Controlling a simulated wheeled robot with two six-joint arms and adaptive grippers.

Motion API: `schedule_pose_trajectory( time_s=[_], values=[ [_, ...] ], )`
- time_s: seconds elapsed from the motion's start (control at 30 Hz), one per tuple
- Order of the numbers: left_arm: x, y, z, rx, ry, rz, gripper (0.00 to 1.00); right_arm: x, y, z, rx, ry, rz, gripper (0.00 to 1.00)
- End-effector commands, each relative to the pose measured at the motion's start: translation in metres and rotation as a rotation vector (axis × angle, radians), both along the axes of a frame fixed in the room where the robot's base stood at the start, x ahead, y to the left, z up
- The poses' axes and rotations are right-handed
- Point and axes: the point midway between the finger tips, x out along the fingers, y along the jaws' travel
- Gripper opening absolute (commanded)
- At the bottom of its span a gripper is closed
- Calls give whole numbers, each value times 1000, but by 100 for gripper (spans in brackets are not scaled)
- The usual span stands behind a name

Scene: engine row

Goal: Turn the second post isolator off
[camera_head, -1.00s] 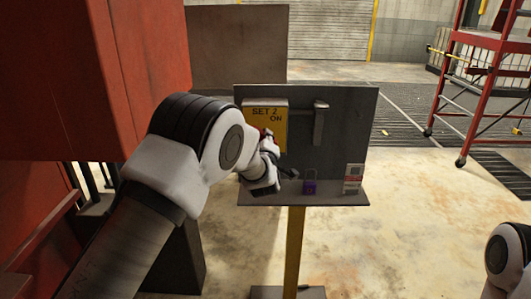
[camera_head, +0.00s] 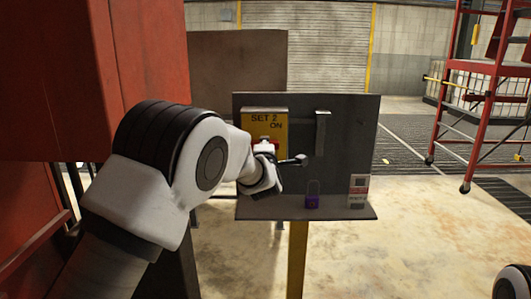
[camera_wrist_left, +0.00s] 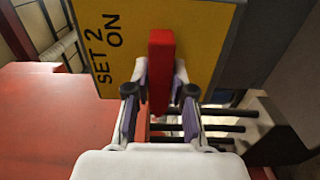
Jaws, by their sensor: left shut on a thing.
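The yellow isolator box (camera_head: 265,120) marked "SET 2 ON" is on the left of a grey post-mounted panel. It also fills the top of the left wrist view (camera_wrist_left: 215,50). Its red handle (camera_wrist_left: 160,60) points down towards my wrist camera there; in the head view only a little red shows beside my wrist. My left gripper (camera_wrist_left: 161,82) has one finger on each side of the red handle and is shut on it. In the head view my left wrist hides the lower part of the box. My right gripper is out of frame.
A purple padlock (camera_head: 312,200) and a white-and-red tag (camera_head: 358,190) are on the panel's shelf (camera_head: 290,213). A grey bracket (camera_head: 322,132) sticks out right of the box. A red cabinet (camera_head: 60,80) is close on the left. Red wheeled steps (camera_head: 480,100) stand right.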

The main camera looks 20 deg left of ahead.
Motion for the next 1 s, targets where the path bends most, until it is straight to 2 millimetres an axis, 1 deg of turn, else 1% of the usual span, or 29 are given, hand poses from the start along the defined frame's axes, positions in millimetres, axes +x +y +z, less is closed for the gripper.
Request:
schedule_pose_trajectory(
  time_s=[0.03, 0.37, 0.4, 0.47, 0.8, 0.87, 1.0],
  values=[
    [-1, 1, -5, -8, 8, 2, 0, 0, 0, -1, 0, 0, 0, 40],
    [-1, 1, -6, -10, 10, 2, 0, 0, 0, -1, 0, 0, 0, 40],
    [-1, 1, -6, -10, 10, 2, 26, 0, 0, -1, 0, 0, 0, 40],
    [-1, 1, -6, -10, 10, 2, 48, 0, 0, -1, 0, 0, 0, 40],
    [-3, -1, -3, -6, 3, 1, 48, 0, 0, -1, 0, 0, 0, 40],
    [-9, -3, -2, -6, 3, 0, 48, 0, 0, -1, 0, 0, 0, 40],
    [-35, -9, -2, -3, 4, 0, 48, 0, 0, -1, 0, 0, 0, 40]
  ],
)
